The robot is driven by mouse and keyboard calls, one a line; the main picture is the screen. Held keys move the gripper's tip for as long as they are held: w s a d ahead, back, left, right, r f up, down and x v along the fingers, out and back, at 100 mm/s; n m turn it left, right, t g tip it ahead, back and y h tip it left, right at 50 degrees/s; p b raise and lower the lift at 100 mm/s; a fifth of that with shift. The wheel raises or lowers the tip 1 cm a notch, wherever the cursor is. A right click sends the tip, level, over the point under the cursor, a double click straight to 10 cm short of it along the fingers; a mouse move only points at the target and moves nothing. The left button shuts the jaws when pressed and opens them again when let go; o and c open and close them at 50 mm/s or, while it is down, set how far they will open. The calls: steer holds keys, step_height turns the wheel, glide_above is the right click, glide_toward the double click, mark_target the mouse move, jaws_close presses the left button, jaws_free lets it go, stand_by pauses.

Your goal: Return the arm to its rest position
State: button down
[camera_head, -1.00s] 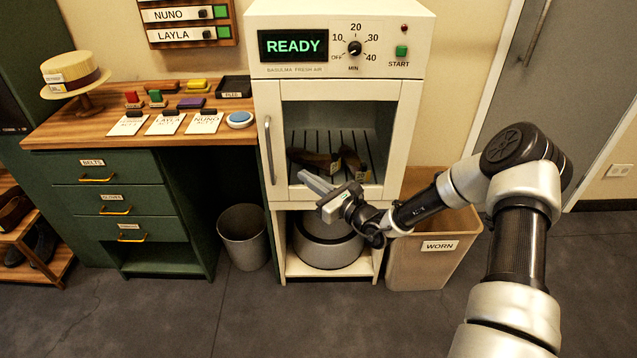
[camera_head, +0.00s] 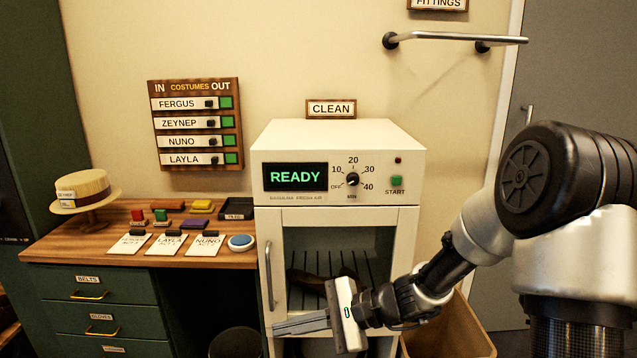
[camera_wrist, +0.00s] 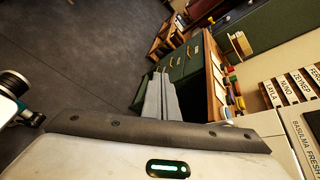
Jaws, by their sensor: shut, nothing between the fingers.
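My gripper (camera_head: 302,325) is in front of the lower part of the white cabinet (camera_head: 338,162). Its fingers point left and are together, with nothing between them. In the wrist view the two grey fingers (camera_wrist: 160,97) lie side by side, with the green desk beyond. My arm reaches in from the right, bent at a large dark joint. The gripper hides part of the cabinet's front and what is below it.
The cabinet's display reads READY, and brown shoes (camera_head: 320,283) sit on its rack. A tan WORN bin (camera_head: 450,335) stands to its right, close under my arm. The desk (camera_head: 70,248) at left holds a straw hat (camera_head: 82,188), cards and stamps. A wall rail (camera_head: 455,38) is above right.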

steer(key=s+d+r+n+t+h, duration=0.2)
steer(key=s+d+r+n+h, duration=0.3)
steer(key=s+d, duration=0.4)
steer(key=s+d+r+n+t+h, duration=0.1)
steer(key=s+d+r+n+h, duration=0.5)
steer(key=d, duration=0.5)
steer(key=s+r+h, duration=0.2)
steer(key=s, duration=0.1)
steer(key=shift+s+r+t, duration=0.2)
steer(key=shift+s+t, duration=0.15)
steer(key=shift+t, duration=0.05)
